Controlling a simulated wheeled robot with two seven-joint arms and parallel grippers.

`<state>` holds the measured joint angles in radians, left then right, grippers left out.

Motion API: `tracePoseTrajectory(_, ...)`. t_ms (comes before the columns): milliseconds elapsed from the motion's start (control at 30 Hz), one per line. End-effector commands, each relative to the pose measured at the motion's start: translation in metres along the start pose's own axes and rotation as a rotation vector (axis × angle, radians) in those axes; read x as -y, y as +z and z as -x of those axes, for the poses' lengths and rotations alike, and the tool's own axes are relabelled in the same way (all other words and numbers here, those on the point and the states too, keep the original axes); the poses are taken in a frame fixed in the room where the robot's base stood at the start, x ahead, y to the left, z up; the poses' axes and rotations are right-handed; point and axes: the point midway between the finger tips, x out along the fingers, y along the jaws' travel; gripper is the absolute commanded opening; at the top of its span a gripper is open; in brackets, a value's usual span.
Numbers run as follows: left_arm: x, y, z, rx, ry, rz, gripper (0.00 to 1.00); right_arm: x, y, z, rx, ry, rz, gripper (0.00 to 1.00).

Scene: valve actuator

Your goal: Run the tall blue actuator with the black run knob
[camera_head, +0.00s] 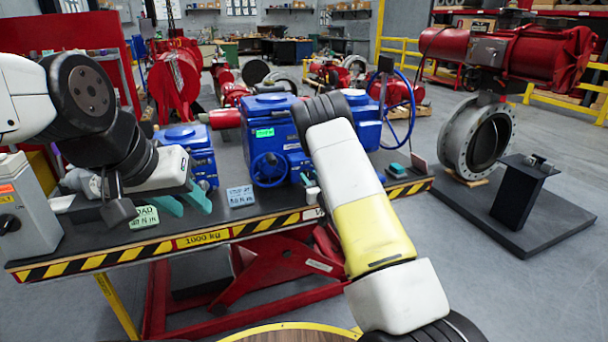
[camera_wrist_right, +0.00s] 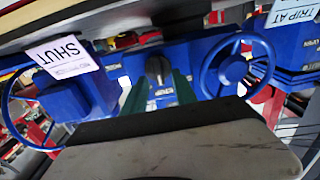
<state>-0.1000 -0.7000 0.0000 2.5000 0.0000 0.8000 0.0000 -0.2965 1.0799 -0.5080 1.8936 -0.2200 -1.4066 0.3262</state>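The tall blue actuator (camera_head: 272,112) appears to be the middle one on the bench, with a green-lit display and a small blue handwheel (camera_head: 269,169). That handwheel also shows in the right wrist view (camera_wrist_right: 226,70). My right arm hides part of its right side. In the right wrist view, a black knob (camera_wrist_right: 158,68) on a blue front sits between the green fingertips of my right gripper (camera_wrist_right: 159,82). I cannot tell whether they touch it. My left gripper (camera_head: 184,203) is open and empty, low over the bench at the left.
A smaller blue actuator (camera_head: 196,150) stands left; another (camera_head: 364,125) with a large handwheel (camera_head: 398,110) stands right. A grey control box (camera_head: 25,218) is at the bench's left end. Cards (camera_head: 240,196) stand along the front. A "SHUT" card (camera_wrist_right: 68,55) shows in the wrist view.

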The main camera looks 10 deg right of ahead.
Motion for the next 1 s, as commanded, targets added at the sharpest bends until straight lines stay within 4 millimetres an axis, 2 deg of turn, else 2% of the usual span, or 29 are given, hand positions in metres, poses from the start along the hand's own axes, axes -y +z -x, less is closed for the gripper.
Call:
tracePoseTrajectory(333,0.0,0.0,0.0,0.0,0.0,0.0,0.36,-0.0005,-0.0001,-0.0064,0.0,0.001,0.0,0.34)
tracePoseTrajectory(367,0.0,0.0,0.0,0.0,0.0,0.0,0.36,-0.0005,-0.0001,-0.0064,0.0,0.002,0.0,0.3)
tracePoseTrajectory(500,0.0,0.0,0.0,0.0,0.0,0.0,0.36,-0.0005,-0.0001,-0.0063,0.0,0.002,0.0,0.02)
tracePoseTrajectory(533,0.0,0.0,0.0,0.0,0.0,0.0,0.36,-0.0005,-0.0001,-0.0063,0.0,0.001,0.0,0.0)
tracePoseTrajectory(1000,0.0,0.0,0.0,0.0,0.0,0.0,0.36,0.0003,-0.0003,-0.0062,0.0,0.001,0.057,0.0)
